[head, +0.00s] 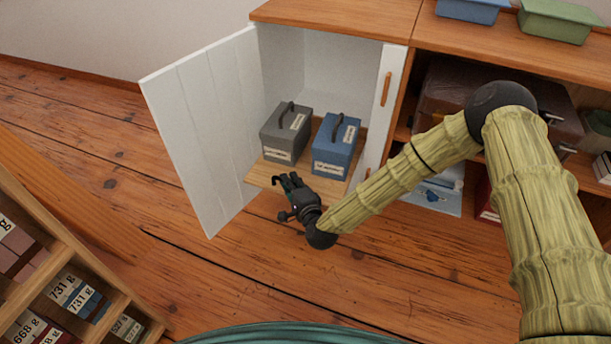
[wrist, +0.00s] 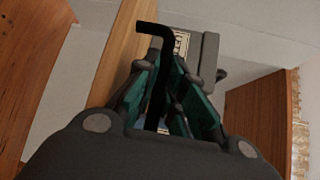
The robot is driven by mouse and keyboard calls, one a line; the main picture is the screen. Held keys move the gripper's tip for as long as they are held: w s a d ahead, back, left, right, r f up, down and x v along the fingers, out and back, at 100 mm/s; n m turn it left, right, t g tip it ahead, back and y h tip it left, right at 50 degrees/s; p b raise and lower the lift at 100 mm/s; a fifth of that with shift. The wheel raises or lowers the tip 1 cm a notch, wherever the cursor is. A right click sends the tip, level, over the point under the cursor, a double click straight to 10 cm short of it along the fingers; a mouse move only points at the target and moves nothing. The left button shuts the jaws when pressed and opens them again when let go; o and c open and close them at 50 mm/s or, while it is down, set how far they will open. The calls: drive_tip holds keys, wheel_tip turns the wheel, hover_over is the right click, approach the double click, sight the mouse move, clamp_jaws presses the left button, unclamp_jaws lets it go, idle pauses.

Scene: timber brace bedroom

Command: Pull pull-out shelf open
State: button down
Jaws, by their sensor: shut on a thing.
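The pull-out shelf (head: 262,172) is a light wooden board low in the open white cabinet. Its front part sticks out past the cabinet front. A grey box (head: 276,146) and a blue box (head: 330,160) with dark top handles stand side by side on it. My gripper (head: 284,182) is at the shelf's front edge, left of its middle. In the wrist view the green-padded fingers (wrist: 168,84) are shut around a black bar handle (wrist: 152,29) beside the shelf's wooden edge (wrist: 122,45). The fingers hide part of the handle.
The white left door (head: 200,125) stands wide open; the right door (head: 380,108) with a wooden handle is also open, seen nearly edge-on. A wooden rack (head: 75,245) with labelled goods stands at the lower left. The plank floor (head: 240,260) before the cabinet is clear.

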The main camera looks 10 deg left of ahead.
idle(0.3)
drive_tip(key=c, duration=1.8)
unclamp_jaws()
drive_tip(key=v, duration=1.2)
